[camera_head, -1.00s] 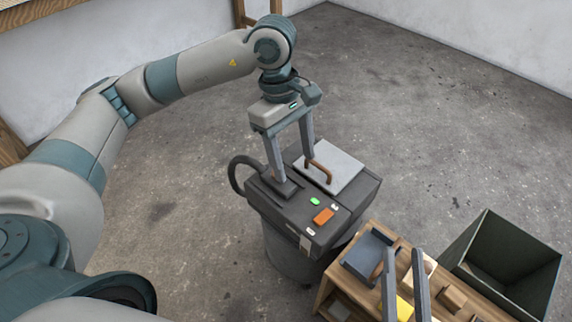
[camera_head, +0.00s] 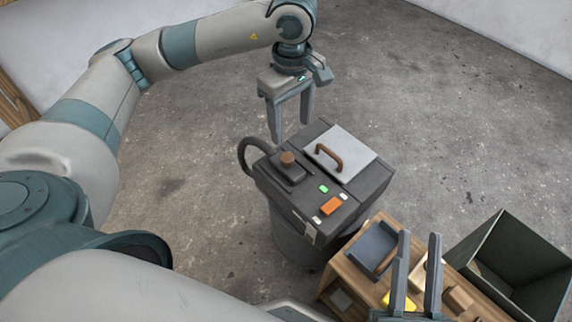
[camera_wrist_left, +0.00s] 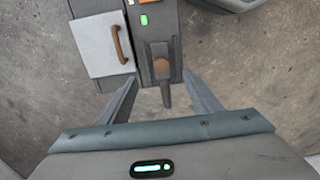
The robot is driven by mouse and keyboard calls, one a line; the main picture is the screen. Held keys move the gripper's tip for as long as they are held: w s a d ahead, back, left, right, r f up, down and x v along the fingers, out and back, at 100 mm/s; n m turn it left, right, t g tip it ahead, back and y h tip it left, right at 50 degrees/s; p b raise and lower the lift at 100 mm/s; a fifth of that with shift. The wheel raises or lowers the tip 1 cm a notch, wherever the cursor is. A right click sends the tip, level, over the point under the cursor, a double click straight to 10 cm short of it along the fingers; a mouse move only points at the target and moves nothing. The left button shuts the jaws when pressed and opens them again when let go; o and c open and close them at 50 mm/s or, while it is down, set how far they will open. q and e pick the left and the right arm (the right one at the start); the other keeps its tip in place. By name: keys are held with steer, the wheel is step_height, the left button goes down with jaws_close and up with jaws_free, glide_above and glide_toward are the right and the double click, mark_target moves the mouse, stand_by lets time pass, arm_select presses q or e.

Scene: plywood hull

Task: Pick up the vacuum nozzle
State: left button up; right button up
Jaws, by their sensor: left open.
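The vacuum nozzle, a flat dark piece with a round brown knob (camera_head: 288,160), lies on the left part of the dark machine's top (camera_head: 342,196). In the left wrist view the nozzle (camera_wrist_left: 162,85) sits between the lines of my fingers, its narrow end pointing toward my wrist. My left gripper (camera_head: 291,128) is open and empty, pointing down. In the head view it appears above and behind the nozzle, apart from it. My right gripper (camera_head: 420,238) is at the bottom, its two fingers apart with nothing clearly held between them.
A grey lid panel with a brown handle (camera_head: 327,155), a green button (camera_head: 324,189) and an orange button (camera_head: 331,206) are on the machine. A black hose (camera_head: 245,153) loops at its left. A wooden bench (camera_head: 346,278) and a dark open bin (camera_head: 515,262) stand at right.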

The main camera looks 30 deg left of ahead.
mark_target(288, 157)
arm_select(q)
step_height(288, 157, down, 8)
steer(key=shift+f+b, duration=0.25)
steer(key=shift+b, duration=0.4)
steer(key=shift+f, duration=0.3)
arm_select(e)
steer(key=r, duration=0.1)
steer(key=d+r+t, duration=0.1)
steer(key=r+t, duration=0.1)
steer(key=shift+s+d+r, duration=0.15)
steer(key=shift+d+r, duration=0.1)
arm_select(q)
steer(key=shift+f, duration=0.3)
steer(key=f, duration=0.2)
steer(key=f+b, duration=0.1)
steer(key=f, duration=0.1)
steer(key=shift+a, duration=0.3)
steer(key=shift+f, duration=0.3)
arm_select(e)
steer(key=shift+d+r+t+y, duration=0.15)
steer(key=shift+d+r+t, duration=0.2)
steer(key=shift+r+t, duration=0.25)
steer(key=shift+d+r+t+y, duration=0.15)
steer(key=shift+d+r+t, duration=0.15)
steer(key=shift+r+t, duration=0.25)
steer(key=shift+f, duration=0.1)
